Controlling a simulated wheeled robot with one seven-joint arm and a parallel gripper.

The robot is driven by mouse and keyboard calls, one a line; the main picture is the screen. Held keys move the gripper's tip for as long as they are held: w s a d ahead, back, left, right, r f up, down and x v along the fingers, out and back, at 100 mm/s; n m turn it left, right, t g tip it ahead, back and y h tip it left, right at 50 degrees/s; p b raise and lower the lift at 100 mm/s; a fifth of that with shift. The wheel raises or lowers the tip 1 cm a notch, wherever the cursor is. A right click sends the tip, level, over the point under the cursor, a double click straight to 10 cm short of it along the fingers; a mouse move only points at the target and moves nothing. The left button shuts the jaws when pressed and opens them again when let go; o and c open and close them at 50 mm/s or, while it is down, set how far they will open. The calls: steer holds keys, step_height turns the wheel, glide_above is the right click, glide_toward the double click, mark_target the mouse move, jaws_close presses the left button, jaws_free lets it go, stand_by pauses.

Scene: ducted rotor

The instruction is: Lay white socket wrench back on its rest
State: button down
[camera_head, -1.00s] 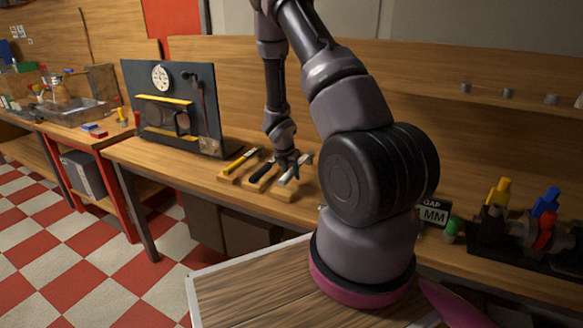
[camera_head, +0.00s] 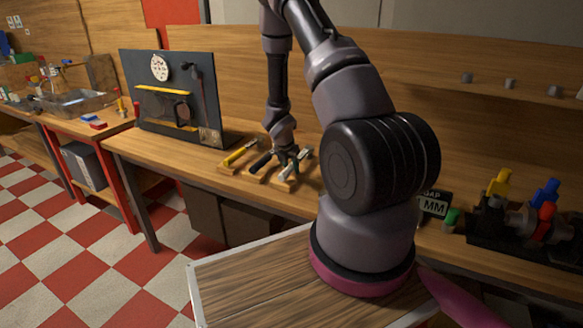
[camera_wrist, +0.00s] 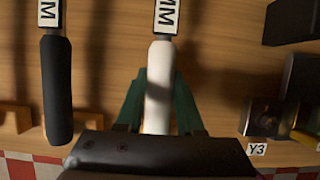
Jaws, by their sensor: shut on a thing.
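The white socket wrench (camera_wrist: 160,75) is between the green fingers of my gripper (camera_wrist: 159,105) in the wrist view. The jaws are shut on its white handle, and its labelled end points to the top of the picture. In the head view my gripper (camera_head: 288,158) is low over the bench at the right-hand end of the tool row, with the white wrench (camera_head: 302,160) at it. A wooden rest block (camera_head: 284,187) shows just below the wrench. I cannot tell whether the wrench touches it. My gripper's body hides the handle's lower end in the wrist view.
A black-handled tool (camera_wrist: 56,85) lies parallel, close on the left. A yellow tool (camera_head: 238,152) lies farther left. A dark upright panel (camera_head: 135,80) stands behind left. Metal parts by a Y3 label (camera_wrist: 257,149) are at right in the wrist view.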

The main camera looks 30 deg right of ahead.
steer(key=shift+c, duration=2.3)
jaws_free()
steer(key=v, duration=1.1)
steer(key=s+r+m+t, duration=0.1)
steer(key=s+r+m, duration=0.2)
steer(key=r+m, duration=0.65)
steer(key=s+r+m+t, duration=0.1)
steer(key=s+r+m, duration=0.4)
steer(key=r, duration=0.8)
steer(key=s+a+r+m+t+y, duration=0.1)
steer(key=s+a+r+m+y, duration=0.1)
steer(key=s+a+r+m, duration=0.4)
steer(key=s+a+r+m+t+y, duration=0.1)
steer(key=s+a+r+m+y, duration=0.2)
steer(key=s+a+r+m, duration=0.3)
steer(key=s+r+m, duration=0.1)
steer(key=s+m, duration=0.2)
steer(key=s, duration=0.1)
steer(key=shift+s+r+y, duration=0.2)
steer(key=shift+r+y, duration=0.1)
